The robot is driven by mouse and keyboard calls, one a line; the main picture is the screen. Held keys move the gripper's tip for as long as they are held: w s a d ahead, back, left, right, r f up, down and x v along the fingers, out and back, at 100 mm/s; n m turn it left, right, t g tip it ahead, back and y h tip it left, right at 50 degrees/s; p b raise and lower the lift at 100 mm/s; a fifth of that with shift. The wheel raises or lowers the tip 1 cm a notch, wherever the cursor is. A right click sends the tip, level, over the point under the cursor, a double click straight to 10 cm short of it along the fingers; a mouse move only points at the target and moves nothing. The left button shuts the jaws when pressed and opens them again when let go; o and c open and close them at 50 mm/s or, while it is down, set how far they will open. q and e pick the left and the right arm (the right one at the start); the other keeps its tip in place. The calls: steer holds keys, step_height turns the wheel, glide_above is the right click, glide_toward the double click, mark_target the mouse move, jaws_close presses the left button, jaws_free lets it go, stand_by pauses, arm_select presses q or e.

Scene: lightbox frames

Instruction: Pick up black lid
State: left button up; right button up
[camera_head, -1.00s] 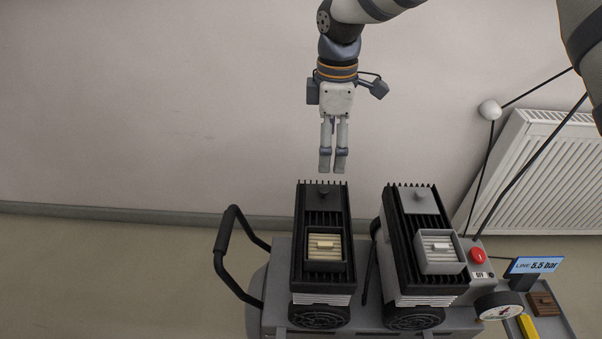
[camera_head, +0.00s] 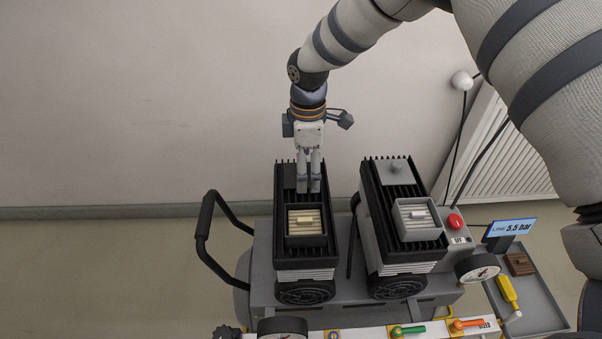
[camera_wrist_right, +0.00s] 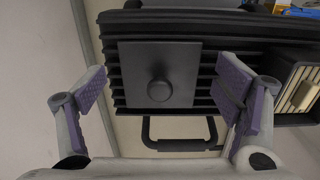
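The black lid (camera_wrist_right: 183,62) is a flat dark square plate with a round knob in its middle. It lies on the finned top of the left cylinder block, towards the wall. In the right wrist view my right gripper (camera_wrist_right: 165,88) is open, with one purple-padded finger on each side of the lid and nothing between them touching the knob. In the head view my right gripper (camera_head: 308,190) points down over that block and partly hides the lid. My left gripper is not in view.
A cream filter (camera_head: 305,222) sits in a dark frame in front of the lid. The right block carries a grey lid (camera_head: 396,170) and a grey-framed filter (camera_head: 418,214). A side tray (camera_head: 540,308) holds a brown block (camera_head: 519,264) and a yellow item (camera_head: 508,292).

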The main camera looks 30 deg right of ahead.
jaws_close()
steer(key=shift+s+f, duration=0.1)
